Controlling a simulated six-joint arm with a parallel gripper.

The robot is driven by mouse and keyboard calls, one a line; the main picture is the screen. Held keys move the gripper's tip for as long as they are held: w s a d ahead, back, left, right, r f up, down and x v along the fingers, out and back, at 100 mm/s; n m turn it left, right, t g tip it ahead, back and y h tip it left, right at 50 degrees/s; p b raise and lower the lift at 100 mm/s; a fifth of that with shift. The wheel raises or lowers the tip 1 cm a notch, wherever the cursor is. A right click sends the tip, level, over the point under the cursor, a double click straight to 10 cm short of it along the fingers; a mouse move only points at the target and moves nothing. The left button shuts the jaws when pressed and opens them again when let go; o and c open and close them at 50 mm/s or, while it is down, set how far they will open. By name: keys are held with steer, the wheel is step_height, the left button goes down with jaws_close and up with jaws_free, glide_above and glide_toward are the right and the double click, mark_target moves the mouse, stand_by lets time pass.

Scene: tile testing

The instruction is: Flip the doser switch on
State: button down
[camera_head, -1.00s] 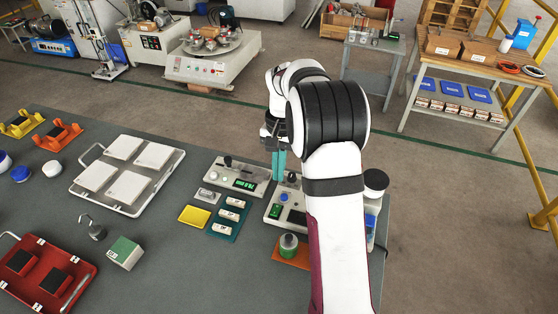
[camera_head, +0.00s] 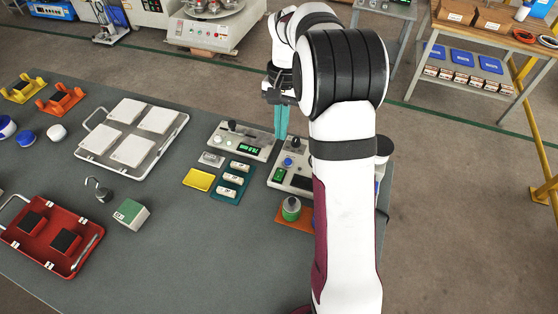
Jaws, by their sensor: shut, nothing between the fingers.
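Two light grey control units stand near the table's far edge. The left unit (camera_head: 226,143) has a black knob and a lit green display. The right unit (camera_head: 303,182) has a black knob, a blue button and a green switch (camera_head: 279,174); my arm covers its right part. I cannot tell for sure which unit is the doser. My gripper (camera_head: 281,136) has teal fingers that are shut and empty. They point down at the gap between the units, beyond the green switch. Whether the fingertips touch anything cannot be told.
A white-tile tray (camera_head: 95,150) is further left.

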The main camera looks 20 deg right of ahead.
mark_target(278, 177)
steer(key=f, duration=0.4)
steer(key=s+a+f, duration=0.1)
steer(key=f, duration=0.8)
steer(key=shift+s+a+f, duration=0.15)
steer(key=shift+f, duration=0.15)
steer(key=shift+s+a+f, duration=0.1)
steer(key=shift+f, duration=0.15)
steer(key=shift+w+d+r, duration=0.15)
steer(key=shift+w+d, duration=0.45)
steer(key=shift+r, duration=0.1)
step_height(278, 177, up, 14)
steer(key=w+d, duration=0.1)
steer(key=shift+w+d, duration=0.15)
steer(key=shift+d, duration=0.05)
